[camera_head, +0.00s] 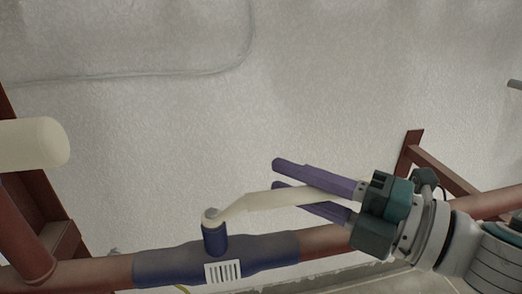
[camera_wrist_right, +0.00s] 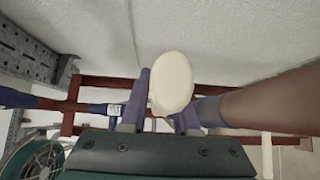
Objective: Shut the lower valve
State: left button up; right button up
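A valve with a dark blue body (camera_head: 168,264) sits on the red-brown pipe low in the head view. Its cream lever handle (camera_head: 250,203) runs right from the blue stem. My right gripper (camera_head: 276,174) has its two purple fingers on either side of the handle, with little or no gap showing. The right wrist view shows the cream rounded end of the handle (camera_wrist_right: 172,82) between the fingers, hiding part of one. A second cream handle end (camera_head: 35,145) enters at the left edge of the head view; its valve is out of view. My left gripper is not in view.
Red-brown frame posts stand at the left (camera_head: 30,225) and right (camera_head: 410,152). The pipe (camera_head: 485,204) crosses behind my right wrist. A pale textured wall (camera_head: 170,130) fills the background. The space above the lever is clear.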

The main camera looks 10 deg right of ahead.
grip_shut()
dwell(1.0)
